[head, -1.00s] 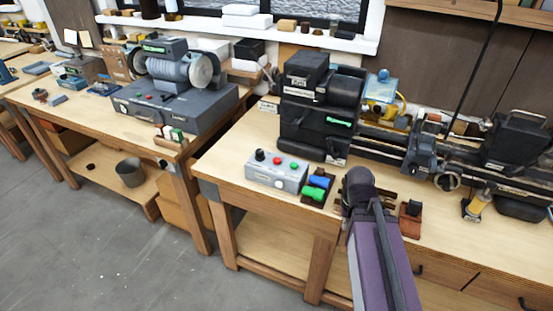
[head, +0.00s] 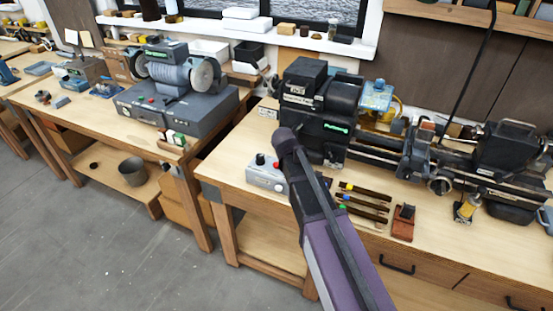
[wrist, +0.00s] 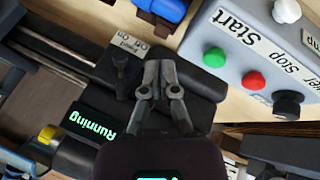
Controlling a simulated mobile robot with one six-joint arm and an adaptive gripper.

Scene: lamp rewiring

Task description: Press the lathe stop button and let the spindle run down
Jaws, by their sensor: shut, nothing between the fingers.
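The lathe control box (head: 259,178) is light grey and sits on the bench left of the lathe (head: 318,95). In the wrist view, its red button (wrist: 253,80) by the word Stop lies between the green button (wrist: 214,57) and a black knob (wrist: 287,104). My gripper (wrist: 159,68) is shut and empty; in the picture its tips are left of the green button, apart from the buttons. A lit green Running sign (wrist: 88,119) shows on the lathe, also in the head view (head: 336,129).
A small switch (wrist: 122,64) marked On and Off is near my fingertips in the wrist view. A blue item (wrist: 166,8) lies beside the box. Dark-handled tools (head: 362,203) and a reddish-brown block (head: 403,225) lie on the bench right of my arm. A grinder (head: 175,72) stands on the left bench.

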